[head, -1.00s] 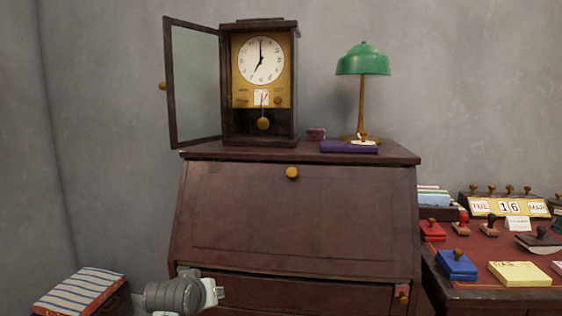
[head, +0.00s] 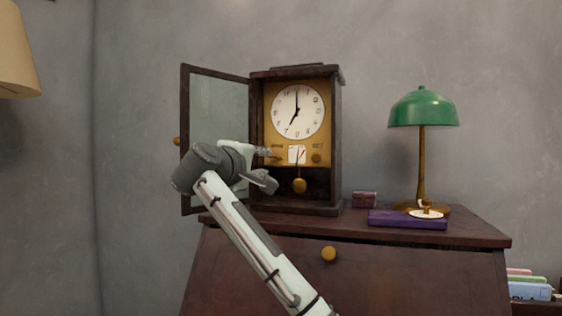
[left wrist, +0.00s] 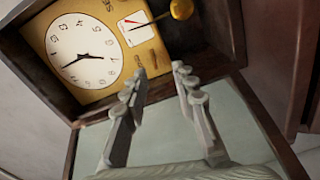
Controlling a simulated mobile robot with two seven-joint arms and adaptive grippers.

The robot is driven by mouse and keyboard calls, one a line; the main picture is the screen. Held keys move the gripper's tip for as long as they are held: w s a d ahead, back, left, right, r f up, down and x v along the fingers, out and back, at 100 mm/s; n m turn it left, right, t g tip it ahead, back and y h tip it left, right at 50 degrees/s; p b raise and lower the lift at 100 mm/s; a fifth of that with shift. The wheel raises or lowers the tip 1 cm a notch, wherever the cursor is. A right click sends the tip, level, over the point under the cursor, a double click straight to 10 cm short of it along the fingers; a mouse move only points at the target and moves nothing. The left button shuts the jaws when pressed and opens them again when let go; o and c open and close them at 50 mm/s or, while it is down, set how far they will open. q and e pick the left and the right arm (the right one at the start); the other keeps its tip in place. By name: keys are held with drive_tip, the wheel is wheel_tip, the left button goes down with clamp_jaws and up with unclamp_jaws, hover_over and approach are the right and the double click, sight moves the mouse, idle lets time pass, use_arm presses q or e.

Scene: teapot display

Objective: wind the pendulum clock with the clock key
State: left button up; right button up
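The pendulum clock (head: 335,135) stands on the desk with its glass door (head: 217,110) swung open to the left. Its white dial (head: 298,110) is above a small white plate and a brass pendulum (head: 300,186). My left gripper (head: 268,167) is in front of the clock's lower left, its fingers apart and pointing at the brass face below the dial. In the left wrist view, the open fingers (left wrist: 158,72) reach toward the face beside the dial (left wrist: 83,50), with nothing clearly between them. I cannot make out the clock key. My right gripper is not in view.
The dark wooden desk (head: 400,280) carries a green lamp (head: 423,108), a purple book (head: 407,220) and a small reddish box (head: 364,199) right of the clock. The open door is close behind my left gripper. A lampshade (head: 17,50) shows at far left.

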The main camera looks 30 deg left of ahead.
sight(274, 158)
use_arm(q)
drive_tip(key=x, duration=0.3)
drive_tip(key=r+x, duration=0.1)
drive_tip(key=x, duration=0.2)
drive_tip(key=shift+p, duration=0.4)
drive_tip(key=shift+w+a, duration=0.15)
drive_tip(key=shift+w, duration=0.55)
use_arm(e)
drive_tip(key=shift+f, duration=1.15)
use_arm(q)
clamp_jaws()
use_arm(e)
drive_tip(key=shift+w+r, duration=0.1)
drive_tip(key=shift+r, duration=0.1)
